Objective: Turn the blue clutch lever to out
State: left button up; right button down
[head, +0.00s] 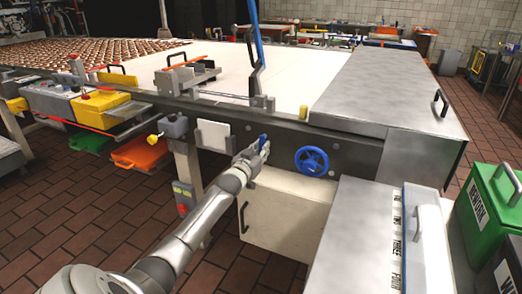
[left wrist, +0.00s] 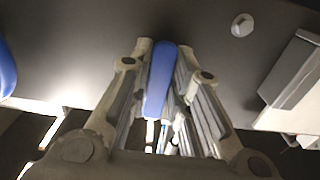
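The blue clutch lever (head: 263,138) is on the dark side panel of the machine, left of a blue handwheel. My left gripper (head: 256,150) is at the lever. In the left wrist view the lever (left wrist: 161,80) stands slightly tilted between the two fingers (left wrist: 164,72), which lie close against it on both sides. The gripper looks shut on it. The fingers hide part of the lever in the head view, and its pivot cannot be made out. My right gripper is not in view.
The blue handwheel (head: 312,161) is just right of the lever. A white plate (head: 213,136) is on the panel to the left. A cream cabinet (head: 284,217) is below.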

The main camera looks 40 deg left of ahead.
pick_arm(q)
jog(key=o, duration=0.4)
jog(key=shift+c, duration=0.2)
jog(key=shift+s, duration=0.15)
jog(key=v, duration=1.1)
jog(key=shift+s, duration=0.35)
jog(key=shift+d, duration=0.1)
